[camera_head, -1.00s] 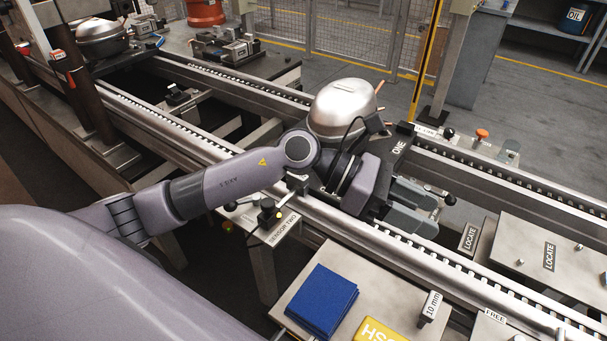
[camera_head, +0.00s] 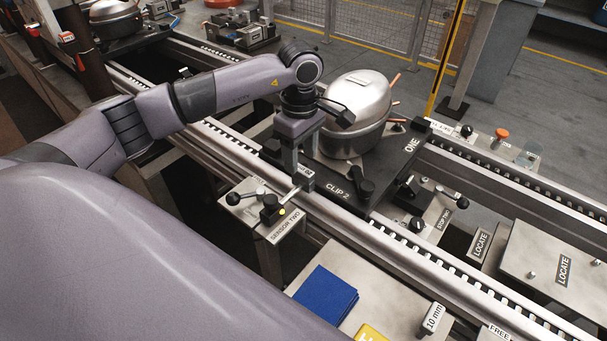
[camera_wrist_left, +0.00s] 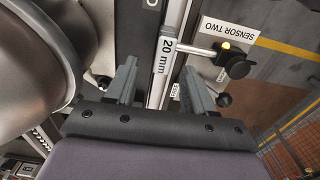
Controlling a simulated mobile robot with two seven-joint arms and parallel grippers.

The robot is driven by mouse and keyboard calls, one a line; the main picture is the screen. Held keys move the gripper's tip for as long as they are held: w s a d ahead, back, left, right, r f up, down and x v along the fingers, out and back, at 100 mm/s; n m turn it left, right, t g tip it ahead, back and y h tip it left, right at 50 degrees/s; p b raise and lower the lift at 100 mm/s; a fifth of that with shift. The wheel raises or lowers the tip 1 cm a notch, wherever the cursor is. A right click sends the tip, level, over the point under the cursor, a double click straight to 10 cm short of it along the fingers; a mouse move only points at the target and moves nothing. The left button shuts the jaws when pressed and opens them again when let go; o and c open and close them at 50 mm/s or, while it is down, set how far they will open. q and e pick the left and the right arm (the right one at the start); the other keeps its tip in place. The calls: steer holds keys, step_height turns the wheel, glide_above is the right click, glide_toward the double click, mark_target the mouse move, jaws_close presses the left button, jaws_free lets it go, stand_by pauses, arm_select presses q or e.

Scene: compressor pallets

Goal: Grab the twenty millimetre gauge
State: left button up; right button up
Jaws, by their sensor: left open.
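The twenty millimetre gauge (camera_wrist_left: 167,57) is a pale block marked "20 mm" in the left wrist view. It stands at the rail beside the dark pallet, and the tip of the sensor rod reaches close to it. My left gripper (camera_wrist_left: 160,82) is open, with one finger on each side of the gauge's line, and no grip on it shows. In the head view my left gripper (camera_head: 301,168) points down over the rail, between the pallet and the SENSOR TWO plate (camera_head: 284,226); it partly hides the gauge there. My right gripper is not in view.
A silver compressor (camera_head: 357,105) sits on the dark pallet (camera_head: 398,158) close to my left gripper. The sensor bracket (camera_head: 268,208) with its black knobs stands just in front. A blue cloth (camera_head: 325,300) and a 10 mm gauge (camera_head: 433,318) lie on the front table.

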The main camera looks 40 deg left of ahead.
mark_target(301, 168)
arm_select(q)
steer(key=f, duration=0.4)
steer(key=shift+s+d+p, duration=0.1)
steer(key=shift+s+p, duration=0.1)
steer(key=shift+p, duration=0.1)
jaws_close()
steer(key=shift+r, duration=0.2)
